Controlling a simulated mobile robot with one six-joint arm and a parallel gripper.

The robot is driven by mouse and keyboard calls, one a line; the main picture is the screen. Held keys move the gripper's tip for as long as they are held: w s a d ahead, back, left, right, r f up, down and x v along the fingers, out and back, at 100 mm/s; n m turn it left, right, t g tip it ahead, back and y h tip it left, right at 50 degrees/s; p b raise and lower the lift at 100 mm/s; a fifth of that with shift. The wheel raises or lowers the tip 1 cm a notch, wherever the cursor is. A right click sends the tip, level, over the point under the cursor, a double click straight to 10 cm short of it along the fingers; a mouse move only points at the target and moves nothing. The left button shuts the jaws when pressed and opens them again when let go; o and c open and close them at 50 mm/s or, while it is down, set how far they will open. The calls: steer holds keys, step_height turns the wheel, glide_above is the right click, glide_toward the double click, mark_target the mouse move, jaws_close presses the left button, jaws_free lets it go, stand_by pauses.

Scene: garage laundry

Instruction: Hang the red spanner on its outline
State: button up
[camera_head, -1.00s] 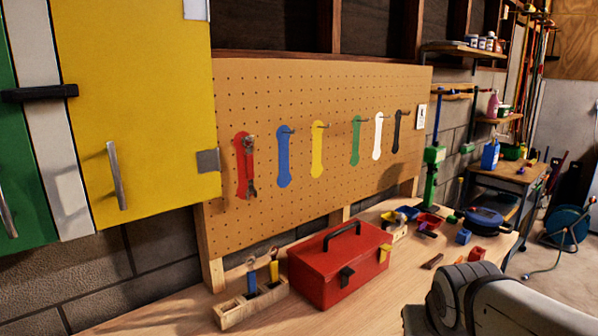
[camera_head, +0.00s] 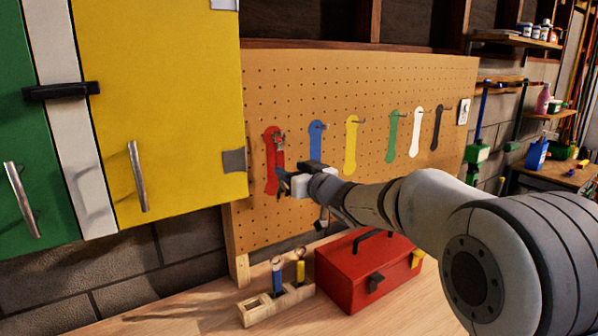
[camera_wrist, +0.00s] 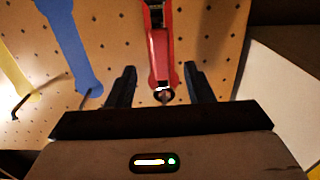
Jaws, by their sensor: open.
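The red spanner (camera_head: 279,152) hangs upright over the red outline (camera_head: 269,178) at the left of the pegboard, its ring end at the top by the hook. It also shows in the wrist view (camera_wrist: 159,50), with its ring end between my fingers. My gripper (camera_head: 284,183) is in front of the board at the red outline. In the wrist view, my gripper (camera_wrist: 163,84) is open, with one finger on each side of the spanner and a visible gap to each. The spanner's lower end is partly hidden by my gripper in the head view.
Blue (camera_head: 316,140), yellow (camera_head: 351,132), green, white and black outlines with hooks continue rightward on the pegboard (camera_head: 340,85). Below stand a red toolbox (camera_head: 345,275) and a wooden holder (camera_head: 262,311) with blue and yellow tools. A yellow cabinet (camera_head: 160,60) stands left.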

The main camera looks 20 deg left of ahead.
mark_target(282, 164)
steer(key=p+x, duration=0.1)
steer(key=x, duration=0.5)
steer(key=shift+w+a+p, duration=0.2)
steer(key=shift+a+p, duration=0.1)
steer(key=shift+c, duration=0.2)
jaws_close()
stand_by(0.4)
steer(key=shift+o, duration=0.2)
jaws_free()
steer(key=shift+s+d, duration=0.1)
